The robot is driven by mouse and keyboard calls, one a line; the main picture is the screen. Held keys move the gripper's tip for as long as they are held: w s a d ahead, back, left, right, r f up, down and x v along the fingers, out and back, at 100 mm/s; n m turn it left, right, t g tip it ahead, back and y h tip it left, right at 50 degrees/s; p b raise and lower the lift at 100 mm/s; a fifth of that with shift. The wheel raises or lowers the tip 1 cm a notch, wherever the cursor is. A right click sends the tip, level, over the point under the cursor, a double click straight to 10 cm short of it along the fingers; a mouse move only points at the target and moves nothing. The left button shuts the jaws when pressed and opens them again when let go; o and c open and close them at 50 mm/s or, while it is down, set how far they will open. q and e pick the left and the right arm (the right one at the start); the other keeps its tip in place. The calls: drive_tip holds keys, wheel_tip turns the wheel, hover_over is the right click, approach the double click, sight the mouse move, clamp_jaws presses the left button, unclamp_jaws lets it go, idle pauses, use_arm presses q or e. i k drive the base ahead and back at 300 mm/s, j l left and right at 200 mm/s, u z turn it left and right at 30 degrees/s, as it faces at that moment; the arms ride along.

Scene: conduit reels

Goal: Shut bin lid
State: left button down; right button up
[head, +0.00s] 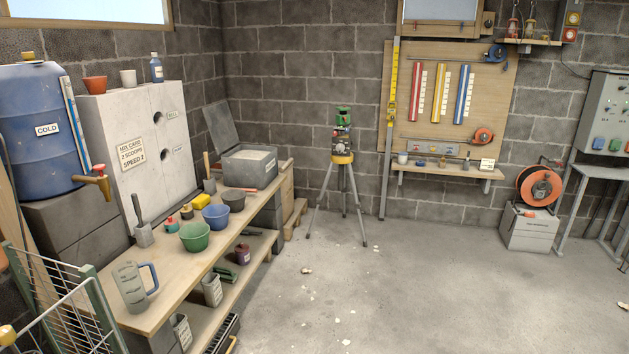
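The grey bin (249,168) stands at the far end of the wooden workbench, against the back corner. Its lid (221,123) is raised and leans back to the left, so the bin is open. Pale material (249,155) shows inside it. Neither of my grippers is in the head view.
The workbench (172,297) runs along the left and carries a clear jug (134,286), a green bowl (194,237), a blue bowl (216,217) and a dark bowl (233,201). A tripod (343,185) stands right of the bin. The concrete floor (420,290) is mostly clear, with small pale scraps.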

sight(218, 117)
drive_tip(key=i, duration=0.85)
drive_tip(key=i+u, duration=0.1)
drive_tip(key=i, duration=0.75)
drive_tip(key=i+l, duration=0.15)
drive_tip(key=i, duration=0.75)
drive_tip(key=i+l, duration=0.1)
drive_tip(key=i, duration=0.75)
drive_tip(key=i+u, duration=0.1)
drive_tip(key=i, duration=0.75)
